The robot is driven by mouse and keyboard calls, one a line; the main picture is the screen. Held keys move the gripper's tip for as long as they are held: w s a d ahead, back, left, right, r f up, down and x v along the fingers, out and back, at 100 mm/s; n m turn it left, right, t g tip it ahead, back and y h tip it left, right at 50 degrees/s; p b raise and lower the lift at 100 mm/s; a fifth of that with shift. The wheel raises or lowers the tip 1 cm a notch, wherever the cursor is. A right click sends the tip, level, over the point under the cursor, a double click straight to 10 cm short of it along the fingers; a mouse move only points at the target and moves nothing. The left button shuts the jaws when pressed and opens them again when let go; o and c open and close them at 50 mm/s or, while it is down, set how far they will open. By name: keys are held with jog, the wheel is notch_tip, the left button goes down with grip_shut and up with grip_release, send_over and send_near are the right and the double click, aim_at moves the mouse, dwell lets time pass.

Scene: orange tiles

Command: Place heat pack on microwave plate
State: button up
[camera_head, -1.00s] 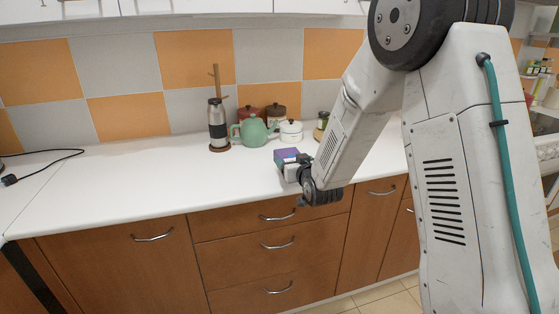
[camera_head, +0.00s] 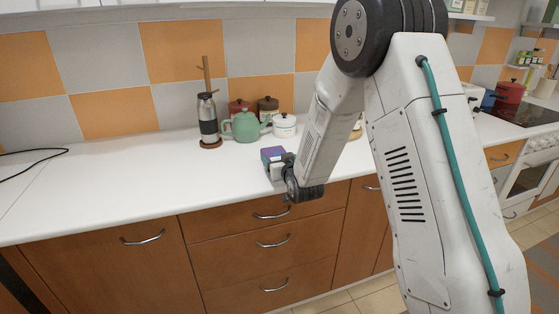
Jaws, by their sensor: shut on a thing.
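A small box with a purple top and a teal edge (camera_head: 272,153), which looks like the heat pack, is at my gripper above the front part of the white counter. My gripper (camera_head: 279,167) is shut on it. The wrist and gripper body hide the box's right side. I cannot tell for sure whether the box touches the counter. I see no microwave and no microwave plate in this view.
A green teapot (camera_head: 243,126), a steel press (camera_head: 208,118), a white pot (camera_head: 284,125) and dark red canisters stand at the back of the counter (camera_head: 110,185). The counter's left is mostly clear. A stove (camera_head: 533,115) with a red pot (camera_head: 509,92) is at right.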

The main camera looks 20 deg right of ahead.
jog(key=o, duration=1.3)
jog(key=shift+f, duration=0.1)
